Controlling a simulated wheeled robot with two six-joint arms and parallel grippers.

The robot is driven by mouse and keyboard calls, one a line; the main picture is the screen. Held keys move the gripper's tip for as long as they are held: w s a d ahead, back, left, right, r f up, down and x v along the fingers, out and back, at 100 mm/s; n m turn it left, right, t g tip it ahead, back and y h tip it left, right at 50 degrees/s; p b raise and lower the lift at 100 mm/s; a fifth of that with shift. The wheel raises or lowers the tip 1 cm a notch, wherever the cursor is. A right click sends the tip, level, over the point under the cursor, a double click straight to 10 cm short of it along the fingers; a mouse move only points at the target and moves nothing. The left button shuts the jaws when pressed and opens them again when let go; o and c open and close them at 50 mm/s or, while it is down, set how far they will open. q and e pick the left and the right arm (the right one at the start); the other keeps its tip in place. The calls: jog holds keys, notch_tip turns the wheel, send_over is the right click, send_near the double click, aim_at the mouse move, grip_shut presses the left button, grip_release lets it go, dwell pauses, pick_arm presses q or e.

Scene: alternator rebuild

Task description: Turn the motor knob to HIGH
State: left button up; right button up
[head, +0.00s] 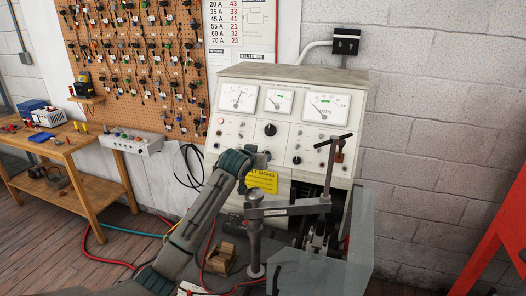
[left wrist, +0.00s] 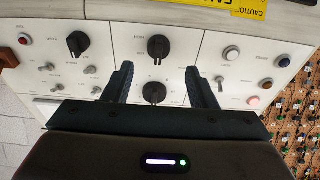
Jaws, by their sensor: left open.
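The test bench panel (head: 236,126) carries several black knobs. One large knob (head: 270,129) sits at its upper middle, another (head: 296,160) lower right. In the left wrist view, turned upside down, one knob (left wrist: 154,92) shows between my fingers, a second knob (left wrist: 158,47) just beyond the fingertips, and a third knob (left wrist: 78,43) off to the left. The labels are too small to tell which is the motor knob. My left gripper (head: 257,160) is open in front of the panel, below the large knob; it also shows in the left wrist view (left wrist: 157,72). Contact cannot be seen.
Toggle switches and coloured buttons (left wrist: 231,53) surround the knobs. A metal clamp arm (head: 285,208) with an upright lever stands in front of the bench. A wooden workbench (head: 82,150) is at left, a red frame (head: 500,235) at right. Cables lie on the floor.

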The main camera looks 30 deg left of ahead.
pick_arm(q)
jog(key=shift+p+x, duration=0.8)
jog(key=shift+x, duration=2)
jog(key=shift+f, duration=0.1)
jog(key=c, duration=1)
pick_arm(e)
jog(key=shift+w+d+r, duration=0.2)
jog(key=shift+w+r, duration=0.2)
jog(key=shift+r, duration=0.2)
jog(key=shift+w+d+r, duration=0.2)
jog(key=shift+w+r, duration=0.15)
jog(key=shift+r, duration=0.2)
